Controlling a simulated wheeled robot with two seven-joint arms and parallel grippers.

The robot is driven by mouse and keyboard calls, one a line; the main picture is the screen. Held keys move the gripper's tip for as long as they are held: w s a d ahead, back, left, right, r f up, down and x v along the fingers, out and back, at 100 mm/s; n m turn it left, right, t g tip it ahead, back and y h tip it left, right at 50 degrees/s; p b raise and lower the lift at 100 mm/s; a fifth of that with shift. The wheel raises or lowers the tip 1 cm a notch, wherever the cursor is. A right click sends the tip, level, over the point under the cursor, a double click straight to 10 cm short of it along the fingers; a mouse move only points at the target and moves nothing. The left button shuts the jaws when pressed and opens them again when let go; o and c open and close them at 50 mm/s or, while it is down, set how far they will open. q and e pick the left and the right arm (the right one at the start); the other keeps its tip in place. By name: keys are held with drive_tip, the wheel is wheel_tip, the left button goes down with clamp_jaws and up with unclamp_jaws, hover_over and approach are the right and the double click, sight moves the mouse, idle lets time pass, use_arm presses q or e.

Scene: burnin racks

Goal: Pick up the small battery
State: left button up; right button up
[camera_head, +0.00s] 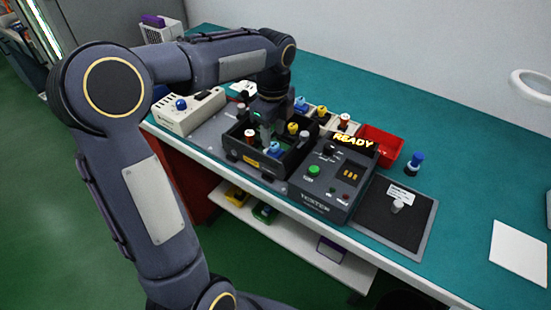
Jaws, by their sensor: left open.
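A black open tray (243,158) with a yellow label on its front wall stands on the bench. It holds several small parts: a blue one (274,149), a yellow one (293,128), a red-and-white one (250,136) and a grey one (304,136). I cannot tell which, if any, is the small battery. My left gripper (267,138) points down into the tray, open, near the blue and red-and-white parts. Its fingertips are small and partly hidden, and I see nothing held. My right gripper is not in view.
A dark tester (318,190) reading READY stands right of the tray. A black mat (385,228) carries a small grey part (398,206). A red bin (383,146) and a blue-topped part (415,164) are behind. A beige box (190,112) stands left. The bench's right side is mostly clear.

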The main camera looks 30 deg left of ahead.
sight(274, 145)
use_arm(q)
wheel_tip(274, 145, down, 6)
drive_tip(key=shift+w+r, duration=0.15)
drive_tip(key=shift+r, duration=0.05)
drive_tip(key=c, duration=0.8)
drive_tip(key=shift+r, duration=0.15)
